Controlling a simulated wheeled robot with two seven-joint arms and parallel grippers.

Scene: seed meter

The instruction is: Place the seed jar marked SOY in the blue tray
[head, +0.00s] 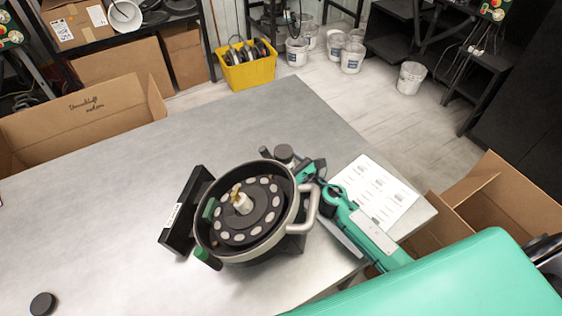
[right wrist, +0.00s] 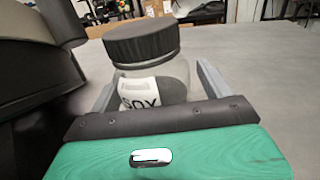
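The SOY jar (right wrist: 158,78), clear with a black ribbed lid and a white label reading SOY, stands upright between the fingers of my right gripper (right wrist: 158,85) in the right wrist view. A gap shows between the jar and the right-hand finger; contact at the left-hand finger is unclear. In the head view the jar's dark lid (head: 284,152) shows just behind the round seed meter (head: 243,212), with my right gripper (head: 300,166) beside it. No blue tray is visible in either view. My left gripper is out of view.
The seed meter with its metal handle stands close left of my right arm. A black labelled box (head: 184,214) is left of it. A printed white sheet (head: 372,190) lies at right. A dark round lid (head: 43,303) is at front left. The back table (head: 230,130) is clear.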

